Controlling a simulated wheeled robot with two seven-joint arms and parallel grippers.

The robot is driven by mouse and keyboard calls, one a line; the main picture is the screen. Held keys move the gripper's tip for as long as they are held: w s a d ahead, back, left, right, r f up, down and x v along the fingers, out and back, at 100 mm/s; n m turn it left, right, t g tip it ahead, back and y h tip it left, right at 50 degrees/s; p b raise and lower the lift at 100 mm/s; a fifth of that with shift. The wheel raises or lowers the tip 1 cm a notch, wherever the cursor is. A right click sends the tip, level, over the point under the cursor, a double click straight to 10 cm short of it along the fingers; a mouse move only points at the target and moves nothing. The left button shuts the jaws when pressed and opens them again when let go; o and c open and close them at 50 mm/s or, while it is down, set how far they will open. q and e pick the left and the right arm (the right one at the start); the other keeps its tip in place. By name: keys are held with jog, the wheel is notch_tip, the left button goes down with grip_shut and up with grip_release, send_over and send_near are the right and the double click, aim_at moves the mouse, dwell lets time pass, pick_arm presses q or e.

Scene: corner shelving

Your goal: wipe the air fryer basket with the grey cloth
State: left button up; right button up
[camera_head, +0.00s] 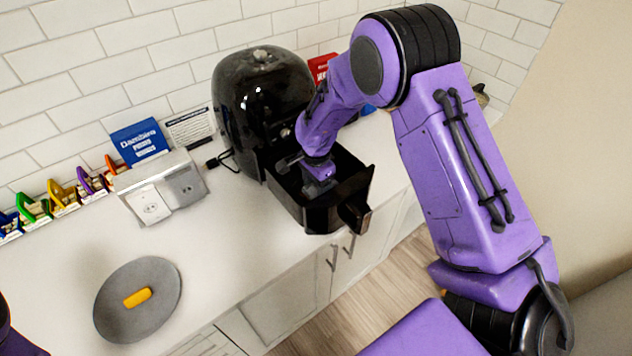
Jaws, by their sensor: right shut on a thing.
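The black air fryer (262,92) stands on the white counter against the tiled wall. Its black basket (300,213) is pulled out toward the front, with its handle (355,213) pointing to the lower right. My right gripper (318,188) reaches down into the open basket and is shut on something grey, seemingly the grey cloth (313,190). Only a small part of the cloth shows; the gripper and basket walls hide the rest. I cannot tell whether the cloth touches the basket floor. My left gripper is not in view; only a bit of dark purple arm shows at the lower left.
A grey round plate (163,309) with a yellow piece (137,297) lies at the front left of the counter. The counter's front edge runs below the basket.

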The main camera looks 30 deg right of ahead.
jog(key=shift+w+f, duration=0.1)
jog(key=shift+w, duration=0.15)
jog(key=shift+s, duration=0.2)
jog(key=shift+f, duration=0.35)
